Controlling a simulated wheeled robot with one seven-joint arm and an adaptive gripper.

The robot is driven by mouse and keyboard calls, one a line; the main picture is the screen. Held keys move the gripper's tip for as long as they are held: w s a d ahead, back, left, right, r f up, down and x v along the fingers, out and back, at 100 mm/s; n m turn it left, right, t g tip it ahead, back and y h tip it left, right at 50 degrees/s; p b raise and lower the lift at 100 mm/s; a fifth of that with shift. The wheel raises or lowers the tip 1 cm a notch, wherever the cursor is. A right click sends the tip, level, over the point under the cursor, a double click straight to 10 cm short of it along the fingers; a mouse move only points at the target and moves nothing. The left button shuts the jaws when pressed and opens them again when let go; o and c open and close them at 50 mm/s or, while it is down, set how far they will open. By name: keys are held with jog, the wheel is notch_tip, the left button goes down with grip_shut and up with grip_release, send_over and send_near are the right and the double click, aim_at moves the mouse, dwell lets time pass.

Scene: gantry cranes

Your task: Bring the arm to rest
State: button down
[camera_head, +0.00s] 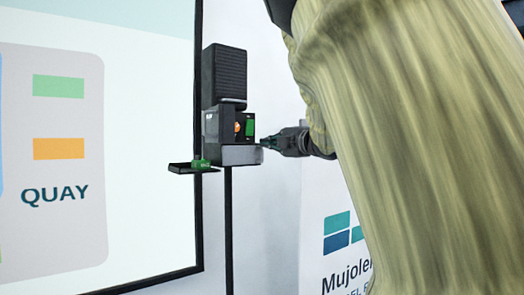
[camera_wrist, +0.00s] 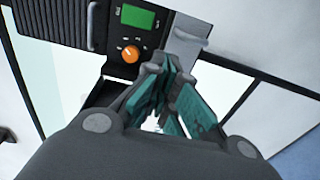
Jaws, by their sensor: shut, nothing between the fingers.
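My gripper (camera_head: 268,143) is shut and empty at the right of a dark wall-side device (camera_head: 225,75) in the head view. Its fingertips are close to the device's grey lower part; I cannot tell whether they touch. In the wrist view my gripper (camera_wrist: 172,66) shows its teal finger pads drawn together, with the device's orange knob (camera_wrist: 131,54) and green screen (camera_wrist: 138,17) just beyond. My arm, in a yellowish sleeve, fills the right of the head view and hides what is behind it.
A small dark shelf (camera_head: 183,168) with a green item (camera_head: 200,164) juts out left of the device. A large screen (camera_head: 110,230) marked QUAY stands at the left. A white panel with teal blocks (camera_head: 337,222) is below my gripper. A light grey handle-like part (camera_wrist: 190,35) is near the fingertips.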

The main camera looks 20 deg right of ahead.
jog(key=shift+f, duration=0.1)
jog(key=w+a+f+m+g+h, duration=0.15)
jog(key=f+m, duration=0.25)
jog(key=f, duration=1.8)
jog(key=w+a+f+m+g+h, duration=0.1)
jog(key=a+f+m+g, duration=0.3)
jog(key=f, duration=1.9)
jog(key=s+f+m+g, duration=0.15)
jog(key=s+f, duration=0.25)
jog(key=f, duration=0.5)
jog(key=s+f+m, duration=0.3)
jog(key=s+f, duration=0.1)
jog(key=f, duration=0.4)
jog(key=s+a+f+m+g+h, duration=0.1)
jog(key=s+a+f+m+g, duration=0.15)
jog(key=s+f, duration=0.75)
jog(key=s+a+f+m+g, duration=0.2)
jog(key=s+a+f, duration=0.1)
jog(key=s+f, duration=0.7)
jog(key=s+a+f+m+g, duration=0.1)
jog(key=s+a+f+g, duration=0.1)
jog(key=s, duration=0.6)
jog(key=s+a+f+m+g, duration=0.1)
jog(key=s+f, duration=0.3)
jog(key=s, duration=0.5)
jog(key=s+a+f+m+g, duration=0.1)
jog(key=s+a+f+g, duration=0.2)
jog(key=s, duration=0.6)
jog(key=shift+f+m, duration=0.4)
